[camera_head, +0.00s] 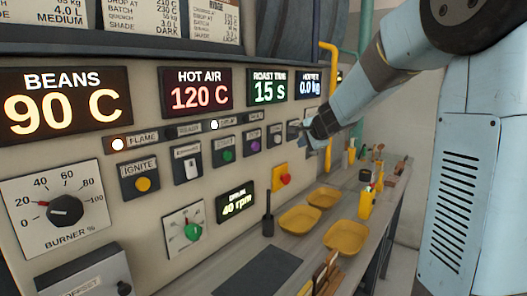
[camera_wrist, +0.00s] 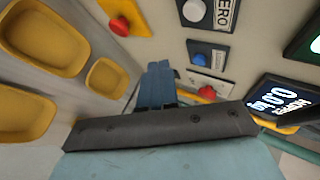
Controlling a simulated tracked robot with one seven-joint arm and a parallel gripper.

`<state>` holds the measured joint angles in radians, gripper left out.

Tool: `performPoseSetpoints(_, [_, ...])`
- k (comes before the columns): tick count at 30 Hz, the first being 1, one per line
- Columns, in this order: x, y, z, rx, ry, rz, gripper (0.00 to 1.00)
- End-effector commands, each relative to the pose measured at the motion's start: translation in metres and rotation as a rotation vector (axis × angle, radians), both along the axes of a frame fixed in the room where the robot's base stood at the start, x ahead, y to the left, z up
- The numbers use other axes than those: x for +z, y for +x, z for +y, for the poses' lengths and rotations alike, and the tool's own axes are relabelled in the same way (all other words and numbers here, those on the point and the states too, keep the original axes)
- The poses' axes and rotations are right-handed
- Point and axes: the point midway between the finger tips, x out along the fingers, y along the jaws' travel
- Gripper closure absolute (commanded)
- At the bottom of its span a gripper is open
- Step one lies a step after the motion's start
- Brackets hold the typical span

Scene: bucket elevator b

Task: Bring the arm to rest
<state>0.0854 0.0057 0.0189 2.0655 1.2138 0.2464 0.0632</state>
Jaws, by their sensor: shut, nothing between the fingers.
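My gripper (camera_head: 304,130) is at the end of my light blue arm, which reaches in from the right in the head view. It is near the control panel (camera_head: 150,100), in front of its right-hand buttons. In the wrist view my gripper (camera_wrist: 155,68) shows dark blue fingers close together with nothing between them. Whether the fingertips touch the panel cannot be told. Part of the panel's right end is hidden behind my gripper and arm.
Yellow trays (camera_head: 346,237) lie on the grey counter (camera_head: 215,270) below the panel. A red button on a yellow plate (camera_head: 283,178) sits below my gripper. A yellow pipe (camera_head: 333,90) rises behind my arm. A yellow bottle (camera_head: 366,203) stands farther along the counter.

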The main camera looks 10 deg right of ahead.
Motion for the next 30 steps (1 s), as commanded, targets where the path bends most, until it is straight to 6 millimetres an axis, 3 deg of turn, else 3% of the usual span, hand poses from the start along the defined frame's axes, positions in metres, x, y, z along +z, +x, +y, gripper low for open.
performPoseSetpoints(7, [0.023, -0.079, 0.029, 0.235, -0.179, -0.003, 1.00])
performPoseSetpoints(15, [0.021, -0.185, 0.045, 0.500, -0.427, 0.046, 1.00])
performPoseSetpoints(24, [-0.004, -0.301, 0.031, 0.730, -0.724, 0.158, 1.00])
performPoseSetpoints(30, [-0.024, -0.361, 0.010, 0.823, -0.897, 0.250, 1.00])
